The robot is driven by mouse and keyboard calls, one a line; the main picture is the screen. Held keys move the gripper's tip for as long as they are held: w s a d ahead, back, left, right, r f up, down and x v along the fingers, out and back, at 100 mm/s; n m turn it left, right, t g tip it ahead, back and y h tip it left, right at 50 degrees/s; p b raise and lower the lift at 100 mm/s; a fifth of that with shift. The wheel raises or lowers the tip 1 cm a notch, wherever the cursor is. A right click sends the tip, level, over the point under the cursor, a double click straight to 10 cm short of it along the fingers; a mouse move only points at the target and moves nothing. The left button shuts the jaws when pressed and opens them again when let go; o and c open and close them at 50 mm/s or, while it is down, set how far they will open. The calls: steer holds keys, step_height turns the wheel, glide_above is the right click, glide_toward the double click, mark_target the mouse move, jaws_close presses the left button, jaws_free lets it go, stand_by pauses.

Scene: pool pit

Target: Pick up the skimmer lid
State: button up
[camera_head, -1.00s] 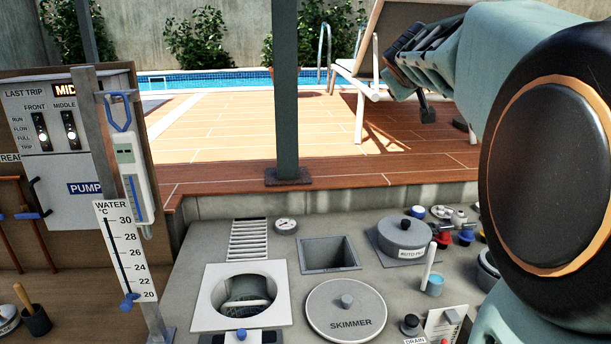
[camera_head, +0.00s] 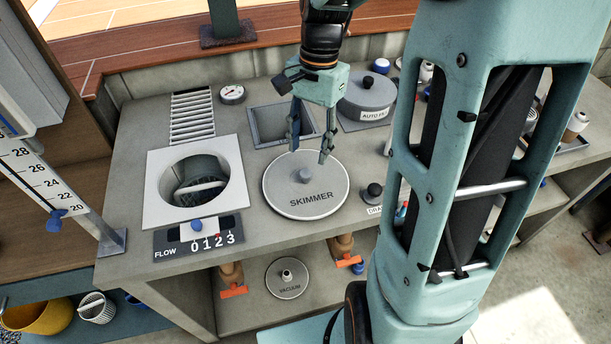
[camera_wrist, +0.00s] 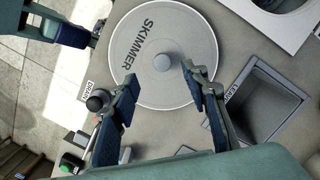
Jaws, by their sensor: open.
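The skimmer lid (camera_head: 325,203) is a round grey disc marked SKIMMER, with a small round knob (camera_head: 305,175) at its middle. It lies flat on the grey counter. My gripper (camera_head: 309,158) is open and empty, pointing down above the back part of the lid. In the wrist view the lid (camera_wrist: 150,82) and its knob (camera_wrist: 163,62) show beyond the tips of my open gripper (camera_wrist: 158,82). The knob is nearer the right finger in that view, and both fingers look apart from it.
Left of the lid is a white square frame (camera_head: 154,207) around an open skimmer well. A square recess (camera_head: 254,134) lies behind the lid. An AUTO-FILL lid (camera_head: 368,94) stands back right. A black knob (camera_head: 372,192) stands close on the right. A VACUUM lid (camera_head: 287,287) sits on the shelf below.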

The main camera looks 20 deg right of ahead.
mark_target(306, 172)
steer(key=shift+s+a+f, duration=0.1)
steer(key=shift+a+f, duration=0.1)
steer(key=shift+f, duration=1.55)
steer(key=shift+s+a+f, duration=0.1)
steer(key=shift+a+f, duration=0.05)
steer(key=shift+f, duration=1.55)
jaws_close()
